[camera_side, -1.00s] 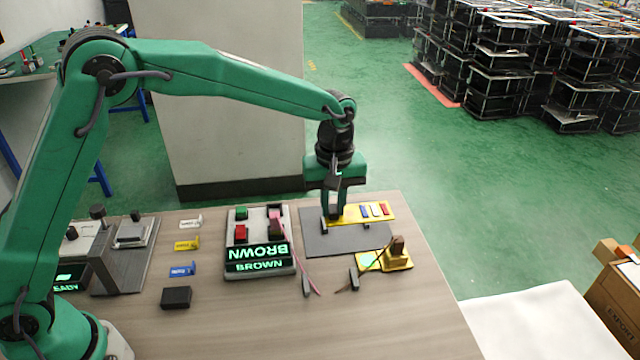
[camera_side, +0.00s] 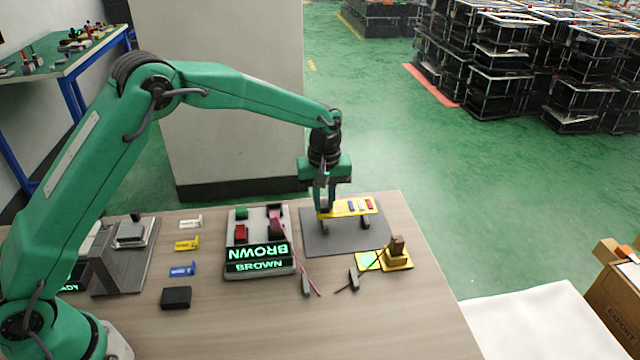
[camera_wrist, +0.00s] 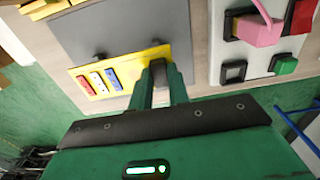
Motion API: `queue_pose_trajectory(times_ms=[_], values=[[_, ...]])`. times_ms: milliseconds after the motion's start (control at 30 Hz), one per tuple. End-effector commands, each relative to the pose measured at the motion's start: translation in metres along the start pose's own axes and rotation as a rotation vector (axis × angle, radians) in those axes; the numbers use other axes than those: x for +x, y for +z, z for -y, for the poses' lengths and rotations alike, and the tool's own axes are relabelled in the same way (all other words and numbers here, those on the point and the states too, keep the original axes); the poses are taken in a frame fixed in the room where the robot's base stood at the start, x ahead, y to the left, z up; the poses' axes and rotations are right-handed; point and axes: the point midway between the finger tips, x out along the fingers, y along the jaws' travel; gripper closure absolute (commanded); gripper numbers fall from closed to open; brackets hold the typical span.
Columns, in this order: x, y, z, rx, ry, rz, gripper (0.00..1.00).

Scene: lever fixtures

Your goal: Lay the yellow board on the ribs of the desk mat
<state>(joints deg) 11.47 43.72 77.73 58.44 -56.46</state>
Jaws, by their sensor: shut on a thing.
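The yellow board (camera_side: 337,209), with blue, white and red strips on it, is held by its left end in my gripper (camera_side: 332,210). In the wrist view, my gripper (camera_wrist: 158,72) is shut on the end of the yellow board (camera_wrist: 135,67). The grey desk mat (camera_side: 322,244) lies under the board, and it fills the upper middle of the wrist view (camera_wrist: 120,30). Dark ribs (camera_side: 366,223) show on the mat at the board's near edge. I cannot tell whether the board touches them. The board looks roughly level.
Left of the mat stands a panel with coloured blocks and a lit BROWN display (camera_side: 262,258). A yellow base with a brown lever (camera_side: 397,250) stands at the mat's near right corner. Cables with grey plugs (camera_side: 306,284) lie in front. Small tags and a black box (camera_side: 176,297) are further left.

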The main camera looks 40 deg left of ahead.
Motion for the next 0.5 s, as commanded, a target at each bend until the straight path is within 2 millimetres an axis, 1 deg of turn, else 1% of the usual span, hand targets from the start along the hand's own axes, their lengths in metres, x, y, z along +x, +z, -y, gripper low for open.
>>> queue_pose_trajectory(times_ms=[100,233,333,500], values=[[0.015,0.001,0.001,0.000,-0.002,0.002,1.00],[0.028,0.001,0.000,0.000,-0.001,0.001,1.00],[0.032,0.001,0.000,0.000,-0.001,0.001,1.00],[0.032,0.001,0.000,0.000,0.000,0.000,1.00]])
